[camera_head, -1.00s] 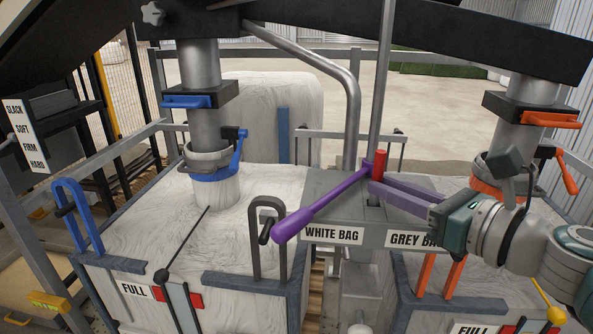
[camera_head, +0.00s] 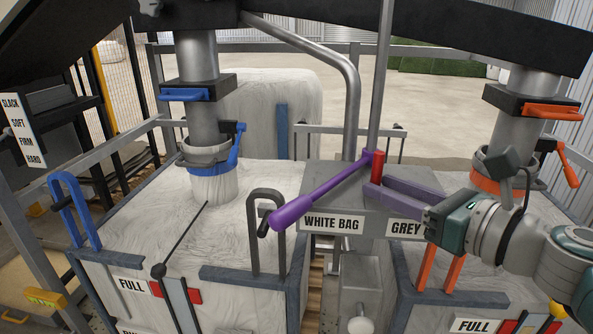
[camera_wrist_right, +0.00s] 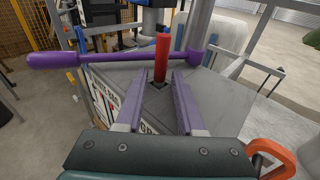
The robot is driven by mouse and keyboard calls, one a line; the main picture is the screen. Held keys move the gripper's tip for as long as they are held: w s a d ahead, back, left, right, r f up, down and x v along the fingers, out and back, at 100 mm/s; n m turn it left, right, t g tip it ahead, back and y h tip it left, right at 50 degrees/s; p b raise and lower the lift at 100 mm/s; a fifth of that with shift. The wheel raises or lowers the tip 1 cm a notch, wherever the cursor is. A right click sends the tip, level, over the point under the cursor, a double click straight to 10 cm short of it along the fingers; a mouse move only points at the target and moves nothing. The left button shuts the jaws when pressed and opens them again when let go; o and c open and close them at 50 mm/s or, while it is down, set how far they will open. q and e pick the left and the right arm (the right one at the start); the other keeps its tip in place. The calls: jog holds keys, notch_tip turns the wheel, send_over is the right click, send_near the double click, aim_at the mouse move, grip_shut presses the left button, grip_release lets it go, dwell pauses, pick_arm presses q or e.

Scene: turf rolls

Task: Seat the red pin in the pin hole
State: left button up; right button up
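The red pin (camera_head: 377,167) stands upright on the grey housing behind the sign plates, beside the hub of the purple lever (camera_head: 315,195). In the right wrist view the red pin (camera_wrist_right: 162,57) rises from the dark square pin hole (camera_wrist_right: 158,87). Its lower end is at the hole, but I cannot tell how deep it sits. My right gripper (camera_head: 376,186) has two purple-grey fingers reaching in from the right. In the wrist view the right gripper (camera_wrist_right: 161,75) is open, its fingers either side of the pin with gaps showing. My left gripper is out of view.
The purple lever (camera_wrist_right: 115,57) crosses behind the pin. A grey upright post (camera_head: 381,80) stands close behind. A white bag box (camera_head: 130,230) with a blue clamp (camera_head: 75,210) is at left. Orange handles (camera_head: 428,267) stand below my right gripper.

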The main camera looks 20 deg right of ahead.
jog(key=shift+o, duration=0.9)
jog(key=v, duration=1)
